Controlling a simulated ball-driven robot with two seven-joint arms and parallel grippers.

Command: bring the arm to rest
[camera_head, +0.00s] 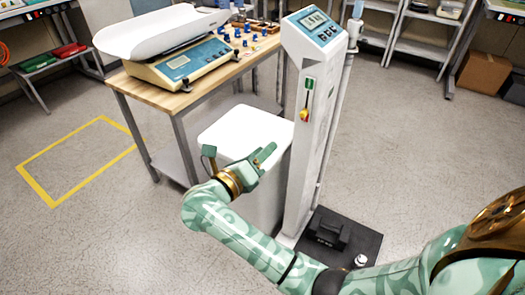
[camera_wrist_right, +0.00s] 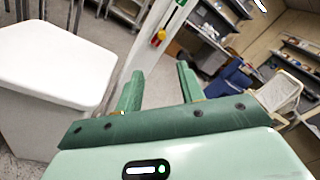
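My right arm (camera_head: 240,232), patterned in pale and dark green, reaches in from the lower right in the head view. My right gripper (camera_head: 264,154) is in front of a white-topped cabinet (camera_head: 240,130), left of a tall white column (camera_head: 313,110). In the right wrist view, the two green fingers of the right gripper (camera_wrist_right: 158,75) stand apart with nothing between them. The cabinet's white top (camera_wrist_right: 60,62) lies to their left there. My left gripper is in neither view.
A wooden-topped table (camera_head: 165,98) carries a baby scale (camera_head: 180,65) and small blue parts. The column stands on a black base plate (camera_head: 365,245). A yellow floor rectangle (camera_head: 60,197) lies left, with clear floor around it. Shelves line the back.

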